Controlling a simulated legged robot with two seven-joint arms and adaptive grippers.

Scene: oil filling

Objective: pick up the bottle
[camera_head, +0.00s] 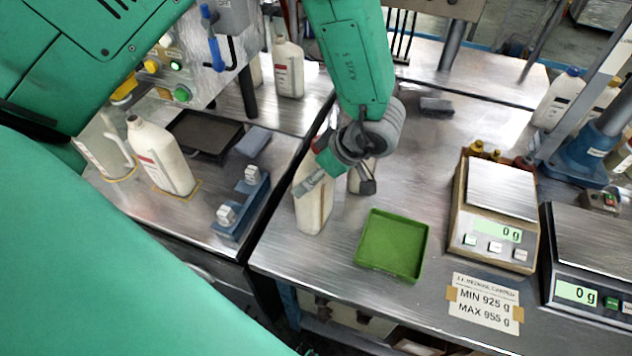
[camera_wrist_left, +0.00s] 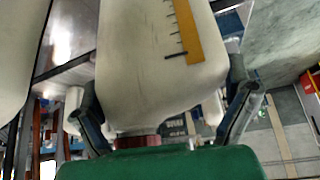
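My left gripper (camera_head: 340,186) hangs down over the middle table, its two fingers spread wide. A white bottle (camera_head: 313,212) stands upright under and beside its left finger. A yellow strip with dark marks runs along this bottle. Whether the fingers touch it is unclear. My right gripper is not in view.
A green tray (camera_head: 392,246) lies empty in front of the gripper. A scale reading 0 g (camera_head: 497,220) stands to its right, with a second scale (camera_head: 590,265) beyond. White bottles (camera_head: 160,155) stand on the left table.

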